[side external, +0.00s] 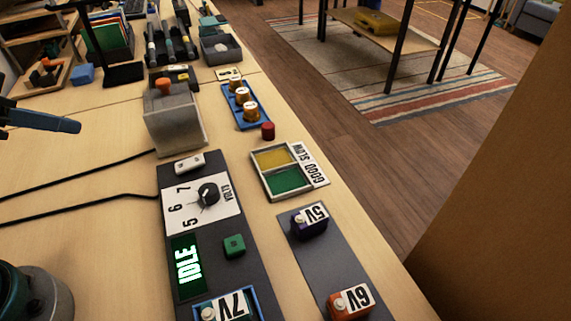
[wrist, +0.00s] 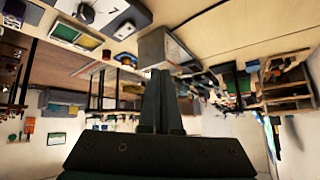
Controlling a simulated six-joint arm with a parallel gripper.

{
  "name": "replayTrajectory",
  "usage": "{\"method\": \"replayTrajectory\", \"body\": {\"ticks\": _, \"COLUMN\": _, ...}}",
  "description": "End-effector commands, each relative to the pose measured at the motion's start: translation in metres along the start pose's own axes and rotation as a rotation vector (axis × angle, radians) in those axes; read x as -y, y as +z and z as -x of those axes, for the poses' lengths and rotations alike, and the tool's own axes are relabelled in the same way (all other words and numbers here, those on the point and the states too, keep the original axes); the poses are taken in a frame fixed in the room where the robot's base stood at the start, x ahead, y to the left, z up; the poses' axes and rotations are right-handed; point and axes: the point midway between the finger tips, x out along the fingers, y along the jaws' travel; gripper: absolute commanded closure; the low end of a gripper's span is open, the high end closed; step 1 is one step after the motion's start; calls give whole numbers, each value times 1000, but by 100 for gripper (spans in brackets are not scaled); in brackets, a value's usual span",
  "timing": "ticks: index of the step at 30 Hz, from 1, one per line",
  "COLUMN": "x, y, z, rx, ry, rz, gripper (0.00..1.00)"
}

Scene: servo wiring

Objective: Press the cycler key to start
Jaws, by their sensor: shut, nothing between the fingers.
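The cycler is a dark panel (side external: 172,215) with a knob dial (side external: 208,193) marked 5, 6, 7, and a lit display (side external: 188,267) reading IDLE. A small green square key (side external: 234,245) sits on the panel beside the display, with nothing touching it. My gripper (side external: 76,126) enters at the left edge in the side external view, in the air, well apart from the key. In the wrist view my gripper (wrist: 160,72) shows its two fingers together and empty. That view is upside down; the dial (wrist: 87,13) shows at its top, but I cannot make out the key.
A 7V block (side external: 228,308) sits in a blue holder at the panel's near end. A grey box (side external: 175,125) stands at its far end. To the right are a yellow-and-green tray (side external: 260,181), 5V block (side external: 310,219) and 6V block (side external: 348,301). Black cables (side external: 75,178) cross the left table.

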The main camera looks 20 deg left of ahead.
Motion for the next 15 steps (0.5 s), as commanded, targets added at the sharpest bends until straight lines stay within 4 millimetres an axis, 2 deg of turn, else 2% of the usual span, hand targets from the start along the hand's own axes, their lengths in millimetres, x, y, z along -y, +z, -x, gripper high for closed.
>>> {"method": "replayTrajectory", "body": {"ticks": 3, "x": 11, "y": -39, "z": -4, "rx": -173, "ry": -58, "rz": -82, "gripper": 100}}
{"method": "replayTrajectory", "body": {"ticks": 7, "x": 6, "y": -78, "z": -4, "rx": -347, "ry": -62, "rz": -210, "gripper": 100}}
{"method": "replayTrajectory", "body": {"ticks": 11, "x": -15, "y": -109, "z": -2, "rx": -495, "ry": -8, "rz": -366, "gripper": 100}}
{"method": "replayTrajectory", "body": {"ticks": 15, "x": -52, "y": -126, "z": 1, "rx": -616, "ry": 106, "rz": -557, "gripper": 100}}
